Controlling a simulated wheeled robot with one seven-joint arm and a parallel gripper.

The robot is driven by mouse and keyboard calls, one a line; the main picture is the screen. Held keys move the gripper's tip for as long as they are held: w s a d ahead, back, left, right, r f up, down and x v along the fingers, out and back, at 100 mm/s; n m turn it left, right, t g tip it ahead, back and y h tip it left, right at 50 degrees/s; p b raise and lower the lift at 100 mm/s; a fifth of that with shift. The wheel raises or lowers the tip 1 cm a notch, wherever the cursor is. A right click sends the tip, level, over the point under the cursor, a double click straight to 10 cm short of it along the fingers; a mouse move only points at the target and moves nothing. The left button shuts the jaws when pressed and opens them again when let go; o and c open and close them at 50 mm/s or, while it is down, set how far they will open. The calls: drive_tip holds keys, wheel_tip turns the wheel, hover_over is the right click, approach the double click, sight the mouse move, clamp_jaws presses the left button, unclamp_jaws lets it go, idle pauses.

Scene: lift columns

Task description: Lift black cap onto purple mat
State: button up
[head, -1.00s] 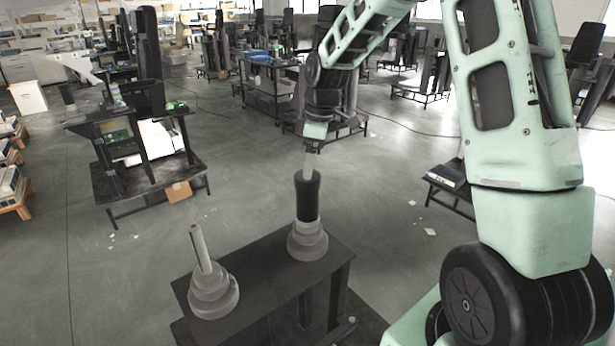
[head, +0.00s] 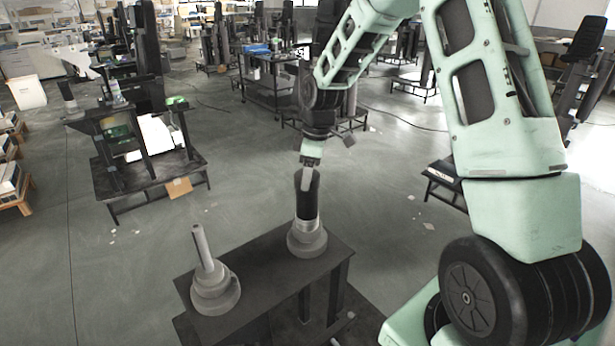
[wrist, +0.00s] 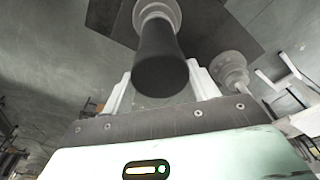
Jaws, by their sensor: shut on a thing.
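The black cap (head: 306,203) is a dark upright sleeve over a stepped grey base (head: 307,241) on the dark stand. A lighter grey band shows between the cap's lower edge and the base. My gripper (head: 308,180) is at the top of the cap from above, shut on it. In the wrist view the cap (wrist: 161,68) sits between the pale fingers of my gripper (wrist: 160,88), with the grey base beyond it. I cannot see a purple mat in either view.
A bare grey post (head: 203,250) on a similar stepped base stands to the left on the same dark stand (head: 262,275). A black workbench (head: 150,180) is at the left. Open floor lies between them. A low dark table (head: 447,178) is at the right.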

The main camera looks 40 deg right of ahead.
wheel_tip(320, 180, up, 11)
drive_tip(key=b, duration=0.2)
drive_tip(key=shift+f, duration=0.2)
drive_tip(key=shift+r, duration=0.4)
idle(0.6)
drive_tip(key=shift+r+p, duration=2.3)
drive_tip(key=shift+r, duration=0.15)
drive_tip(key=shift+f, duration=0.15)
